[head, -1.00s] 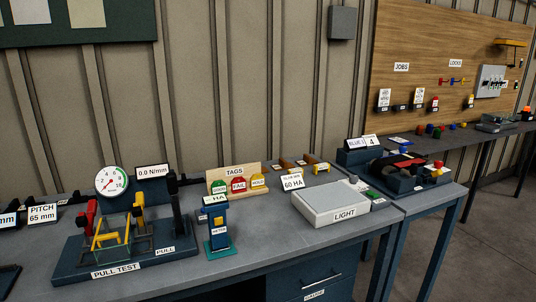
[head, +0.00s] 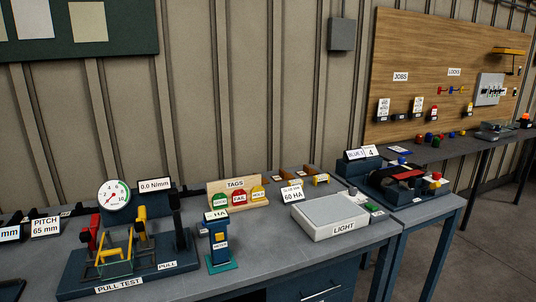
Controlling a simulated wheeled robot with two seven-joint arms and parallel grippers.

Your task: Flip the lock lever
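I cannot make out a part that is clearly the lock lever. A dark press-like device (head: 404,184) with a red strip, a yellow knob and a red knob stands at the right end of the workbench. A pull test rig (head: 125,265) with a round gauge, red and yellow clamps and a black upright handle stands at the left. Neither of my grippers shows in the head view.
The grey workbench (head: 270,250) also holds a blue HA tester (head: 218,243), a tag holder (head: 236,184) and a white light box (head: 331,214). A wooden board (head: 435,45) labelled JOBS and LOCKS hangs behind a far bench (head: 460,148). Grey floor is open at right.

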